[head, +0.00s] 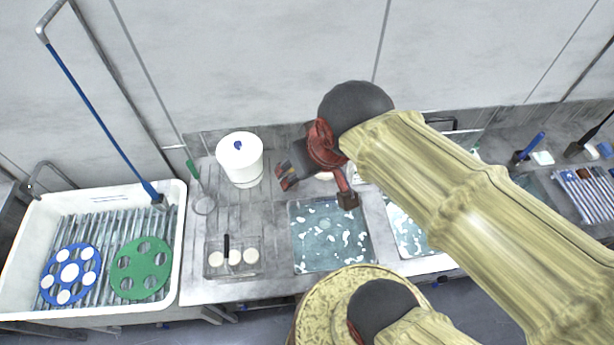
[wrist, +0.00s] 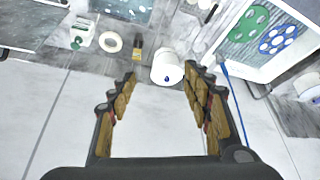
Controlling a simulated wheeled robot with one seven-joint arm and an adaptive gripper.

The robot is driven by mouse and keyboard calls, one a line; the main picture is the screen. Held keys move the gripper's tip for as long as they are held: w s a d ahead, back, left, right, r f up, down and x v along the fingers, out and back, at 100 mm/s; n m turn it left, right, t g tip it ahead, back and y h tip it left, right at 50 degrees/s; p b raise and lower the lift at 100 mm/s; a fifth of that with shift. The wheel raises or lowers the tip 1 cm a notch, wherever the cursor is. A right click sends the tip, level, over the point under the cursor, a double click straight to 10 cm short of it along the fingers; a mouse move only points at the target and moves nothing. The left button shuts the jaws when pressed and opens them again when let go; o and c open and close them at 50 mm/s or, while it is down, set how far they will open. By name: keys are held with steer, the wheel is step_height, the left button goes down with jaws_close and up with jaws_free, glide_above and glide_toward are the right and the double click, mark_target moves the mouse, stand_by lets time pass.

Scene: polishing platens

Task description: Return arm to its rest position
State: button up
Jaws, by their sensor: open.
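My gripper (head: 318,190) is in the middle of the head view, above the back of the grey bench, with its two fingers spread wide. It also shows open in the wrist view (wrist: 162,76), with nothing held between its fingers. My yellow-sleeved arm reaches in from the lower right and hides part of the bench. A white lidded tub (head: 240,165) with a blue knob stands left of the gripper. In the wrist view the tub (wrist: 166,66) appears beyond the fingertips, and I cannot tell how far off it is.
A white basin (head: 188,225) at left holds a blue disc (head: 70,272) and a green disc (head: 140,268). A clear tray (head: 233,270) with white discs and a spotted wet square (head: 330,240) lie on the bench. A wall (head: 250,60) rises behind.

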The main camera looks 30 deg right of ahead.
steer(key=shift+s+a+f, duration=0.15)
steer(key=shift+s+f, duration=0.05)
steer(key=shift+s, duration=0.8)
steer(key=shift+f, duration=0.1)
step_height(320, 180, down, 24)
steer(key=b, duration=2.4)
steer(key=shift+f+b, duration=0.15)
steer(key=shift+b, duration=0.15)
steer(key=shift+c, duration=0.2)
